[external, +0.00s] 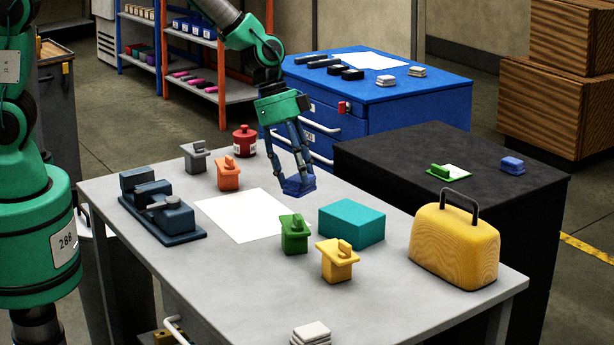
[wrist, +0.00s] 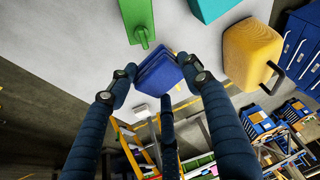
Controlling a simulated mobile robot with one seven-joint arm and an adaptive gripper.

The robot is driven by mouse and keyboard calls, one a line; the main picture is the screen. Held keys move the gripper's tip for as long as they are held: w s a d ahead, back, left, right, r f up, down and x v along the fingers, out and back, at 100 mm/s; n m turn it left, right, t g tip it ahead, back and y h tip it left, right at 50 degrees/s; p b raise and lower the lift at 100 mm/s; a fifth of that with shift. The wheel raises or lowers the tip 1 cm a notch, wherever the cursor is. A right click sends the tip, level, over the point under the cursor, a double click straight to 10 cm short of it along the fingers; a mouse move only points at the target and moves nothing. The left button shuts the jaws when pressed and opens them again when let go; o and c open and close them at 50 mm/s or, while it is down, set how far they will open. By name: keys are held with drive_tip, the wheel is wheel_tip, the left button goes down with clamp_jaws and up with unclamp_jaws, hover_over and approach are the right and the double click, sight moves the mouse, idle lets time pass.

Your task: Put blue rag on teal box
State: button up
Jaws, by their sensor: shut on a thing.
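My gripper (external: 299,184) is shut on the blue rag (external: 297,187), a dark blue folded cloth, above the grey table. In the wrist view the rag (wrist: 160,72) sits between the fingertips of my gripper (wrist: 163,76). The teal box (external: 352,222) stands on the table, to the right of and nearer the camera than the rag. Its flat top is bare. Part of the teal box (wrist: 212,8) also shows at the top edge of the wrist view.
On the grey table (external: 250,290), a green block (external: 294,236), a yellow block (external: 337,262) and a yellow case (external: 455,248) stand around the teal box. A white sheet (external: 240,215), an orange block (external: 228,174) and a dark vise-like fixture (external: 160,210) lie further left.

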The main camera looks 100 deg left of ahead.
drive_tip(key=s+a, duration=0.4)
drive_tip(key=a, duration=0.4)
drive_tip(key=shift+n, duration=0.4)
drive_tip(key=f, duration=0.5)
drive_tip(key=shift+s, duration=0.25)
drive_tip(key=shift+r, duration=0.1)
drive_tip(key=shift+c, duration=0.2)
hover_over(356, 212)
drive_tip(key=s, duration=0.2)
drive_tip(key=shift+w+a+f+p, duration=0.2)
drive_tip(key=shift+a+f+p, duration=0.25)
drive_tip(key=shift+f, duration=0.3)
drive_tip(key=shift+f, duration=1.75)
drive_tip(key=shift+f, duration=0.1)
